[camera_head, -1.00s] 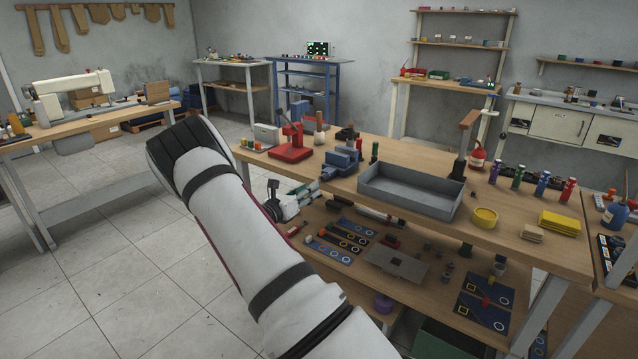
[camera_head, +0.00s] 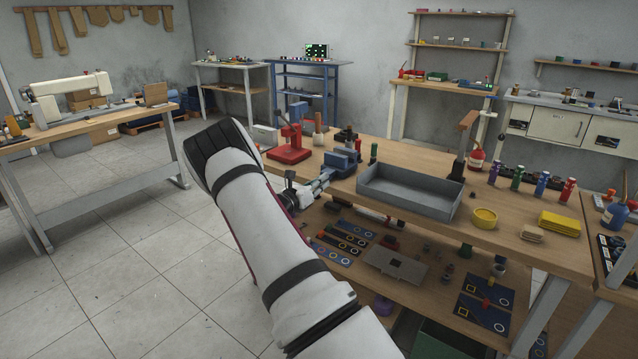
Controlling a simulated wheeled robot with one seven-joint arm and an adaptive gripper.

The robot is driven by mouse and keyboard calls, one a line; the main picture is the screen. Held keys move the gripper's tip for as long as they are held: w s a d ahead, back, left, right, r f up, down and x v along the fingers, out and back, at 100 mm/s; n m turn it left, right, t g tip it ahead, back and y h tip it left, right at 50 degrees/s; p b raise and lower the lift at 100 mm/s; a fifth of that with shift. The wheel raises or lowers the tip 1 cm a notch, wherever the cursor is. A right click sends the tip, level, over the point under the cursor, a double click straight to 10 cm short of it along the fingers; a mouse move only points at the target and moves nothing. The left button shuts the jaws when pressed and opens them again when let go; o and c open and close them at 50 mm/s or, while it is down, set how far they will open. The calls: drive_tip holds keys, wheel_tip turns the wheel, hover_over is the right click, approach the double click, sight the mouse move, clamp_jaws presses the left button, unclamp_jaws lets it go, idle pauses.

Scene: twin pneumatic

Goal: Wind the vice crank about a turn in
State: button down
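The blue vice (camera_head: 343,162) stands at the front edge of the wooden workbench, left of the grey tray. My gripper (camera_head: 325,179) is just in front of the vice, at its lower left side, level with the bench edge. The vice crank cannot be made out; it is small and the gripper covers the place in front of the vice. Whether the fingers touch or surround the crank cannot be told. The finger gap is too small to see. My white arm crosses the lower middle of the view.
A red press (camera_head: 289,150) stands left of the vice. A grey tray (camera_head: 409,204) is close on its right. A lower shelf (camera_head: 352,277) with several plates and parts lies under the bench. The floor (camera_head: 140,255) to the left is clear.

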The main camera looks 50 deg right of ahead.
drive_tip(key=shift+s+f+m, duration=0.15)
drive_tip(key=shift+f+m, duration=0.1)
drive_tip(key=shift+m, duration=0.5)
drive_tip(key=shift+s+f+m, duration=0.1)
drive_tip(key=shift+f+m, duration=0.15)
drive_tip(key=shift+m, duration=0.5)
drive_tip(key=c, duration=1.6)
unclamp_jaws()
drive_tip(key=a, duration=0.8)
drive_tip(key=s+a, duration=0.1)
drive_tip(key=a, duration=0.3)
